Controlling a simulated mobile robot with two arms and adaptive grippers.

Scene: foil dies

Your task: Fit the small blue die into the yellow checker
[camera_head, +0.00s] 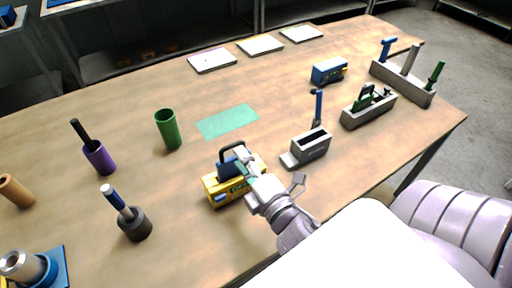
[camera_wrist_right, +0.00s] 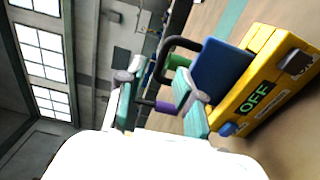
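The yellow checker (camera_head: 212,190) lies on the table at the front middle; its display reads OFF in the wrist view (camera_wrist_right: 257,98). A blue die (camera_head: 228,170) with a black loop handle stands up from the checker's top; in the wrist view the blue die (camera_wrist_right: 220,70) meets the yellow body, and how deep it sits I cannot tell. My right gripper (camera_head: 243,158) is close beside the handle. In the wrist view its fingers (camera_wrist_right: 156,92) are apart, with the handle just beyond the fingertips and nothing gripped. My left gripper is not in view.
A green cup (camera_head: 170,135), a purple cup (camera_head: 99,158) and a dark cup (camera_head: 135,226) stand left. A grey holder (camera_head: 311,147) stands right of my right gripper, a blue box (camera_head: 327,73) behind it. A green mat (camera_head: 227,121) lies bare behind the checker.

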